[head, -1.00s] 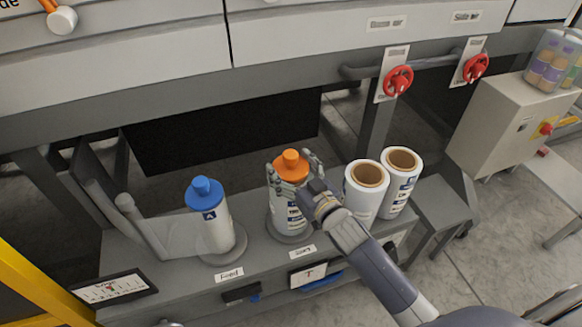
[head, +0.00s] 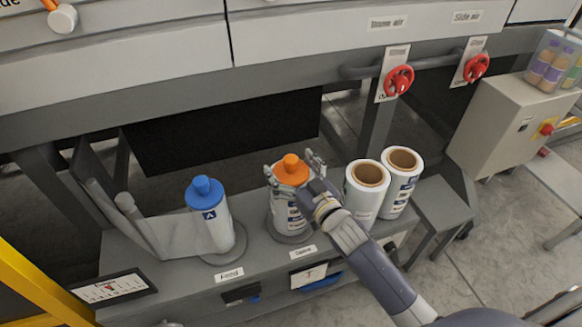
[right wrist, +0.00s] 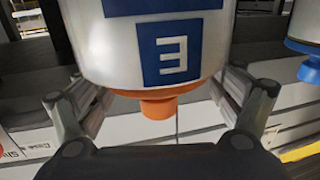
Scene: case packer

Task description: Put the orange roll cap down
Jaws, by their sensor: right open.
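The orange roll cap (head: 291,169) sits on top of the white roll at the "Spare" place (head: 289,212). In the right wrist view, the cap (right wrist: 160,102) shows at the end of the roll, which carries a blue letter label (right wrist: 180,60). My right gripper (head: 293,165) is open, with one finger on each side of the cap. Gaps show between the fingers and the cap, and nothing is held. A blue cap (head: 204,191) sits on the roll (head: 215,225) at the "Feed" place. My left gripper does not show.
Two white rolls without caps (head: 366,190) stand close to the right of my right gripper. The machine's grey frame (head: 300,85) with red valve wheels (head: 398,80) is behind. A small scale panel (head: 113,288) lies at the front left of the bench (head: 190,290).

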